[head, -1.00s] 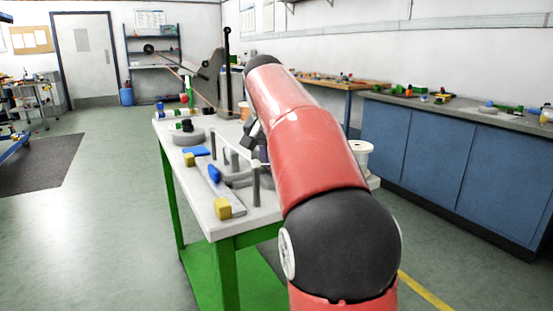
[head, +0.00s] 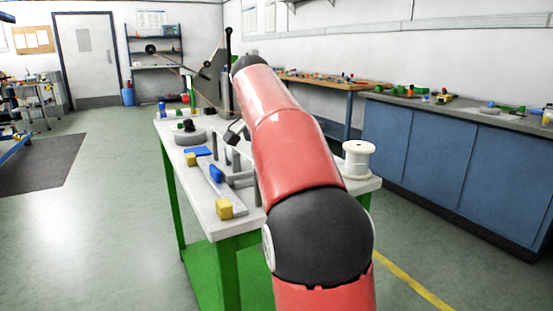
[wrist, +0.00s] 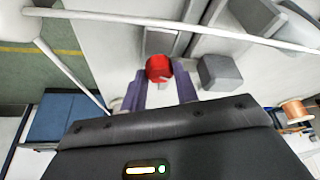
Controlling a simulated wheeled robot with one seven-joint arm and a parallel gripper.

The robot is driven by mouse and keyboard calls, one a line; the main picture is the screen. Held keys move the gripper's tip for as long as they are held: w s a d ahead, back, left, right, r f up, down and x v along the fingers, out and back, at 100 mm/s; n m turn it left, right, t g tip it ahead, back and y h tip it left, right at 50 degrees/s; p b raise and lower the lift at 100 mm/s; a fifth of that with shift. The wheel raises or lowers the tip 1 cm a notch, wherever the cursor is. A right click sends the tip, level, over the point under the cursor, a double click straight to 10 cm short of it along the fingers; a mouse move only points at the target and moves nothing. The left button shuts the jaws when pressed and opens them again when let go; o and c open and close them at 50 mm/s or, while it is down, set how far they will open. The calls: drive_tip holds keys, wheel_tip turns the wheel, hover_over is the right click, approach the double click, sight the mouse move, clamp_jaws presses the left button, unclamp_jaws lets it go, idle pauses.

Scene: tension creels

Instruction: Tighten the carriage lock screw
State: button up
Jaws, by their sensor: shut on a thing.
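In the wrist view, a red knob (wrist: 159,68), seemingly the lock screw's head, sits at the end of a grey metal block (wrist: 158,43). My gripper (wrist: 160,79) has its two purple fingers on either side of the knob and is shut on it. A grey square block (wrist: 220,72) stands just right of the knob. In the head view, my red arm reaches over the workbench (head: 215,222) and hides the knob and most of the gripper.
Thin white rods (wrist: 190,24) pass close around the gripper. On the bench are a blue piece (head: 216,173), a yellow block (head: 224,208), grey posts and a white spool (head: 359,160) at right. Blue cabinets (head: 430,160) line the right wall.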

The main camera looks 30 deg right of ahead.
drive_tip(key=o, duration=1)
drive_tip(key=v, duration=0.7)
drive_tip(key=shift+a+r, duration=0.1)
drive_tip(key=shift+r, duration=0.3)
drive_tip(key=shift+s, duration=0.15)
